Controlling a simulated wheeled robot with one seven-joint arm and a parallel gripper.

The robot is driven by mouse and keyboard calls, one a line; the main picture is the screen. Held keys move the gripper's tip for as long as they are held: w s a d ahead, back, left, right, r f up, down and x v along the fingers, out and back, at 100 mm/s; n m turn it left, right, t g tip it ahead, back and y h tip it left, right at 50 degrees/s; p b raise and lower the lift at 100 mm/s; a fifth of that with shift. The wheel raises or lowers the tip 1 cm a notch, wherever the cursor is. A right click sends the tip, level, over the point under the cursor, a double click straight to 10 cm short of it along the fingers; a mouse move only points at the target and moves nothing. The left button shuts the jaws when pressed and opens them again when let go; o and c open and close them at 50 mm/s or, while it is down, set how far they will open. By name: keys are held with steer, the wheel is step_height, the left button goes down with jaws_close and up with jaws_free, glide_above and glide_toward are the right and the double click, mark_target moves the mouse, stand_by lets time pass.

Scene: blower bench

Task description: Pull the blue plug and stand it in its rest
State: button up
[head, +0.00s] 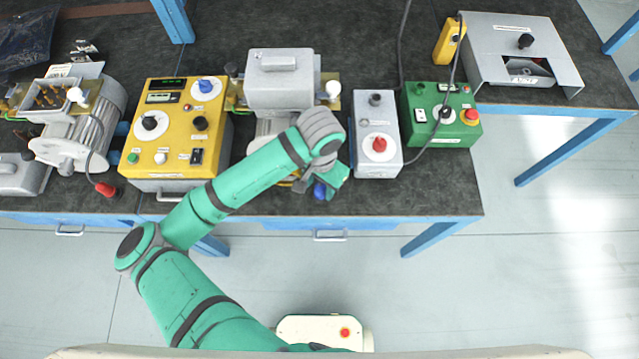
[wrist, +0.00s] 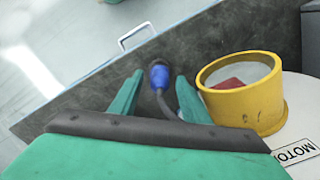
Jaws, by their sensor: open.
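The blue plug (head: 319,191) is near the bench's front edge, below my gripper in the head view. In the wrist view the blue plug (wrist: 159,76) shows between the tips of my two green fingers, with its dark cable running back under my gripper (wrist: 160,82). My gripper (head: 322,184) is open. I cannot tell whether the fingers are level with the plug or above it. My wrist hides part of the motor behind it. I cannot tell which thing is the plug's rest.
A yellow ring-shaped cup (wrist: 245,95) with something red inside stands right of the fingers. A grey box with a red knob (head: 377,140) is right of my wrist; a yellow control box (head: 160,172) is left. A red plug (head: 106,190) lies far left.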

step_height(320, 180, up, 11)
steer(key=shift+f, duration=0.1)
stand_by(0.4)
stand_by(0.3)
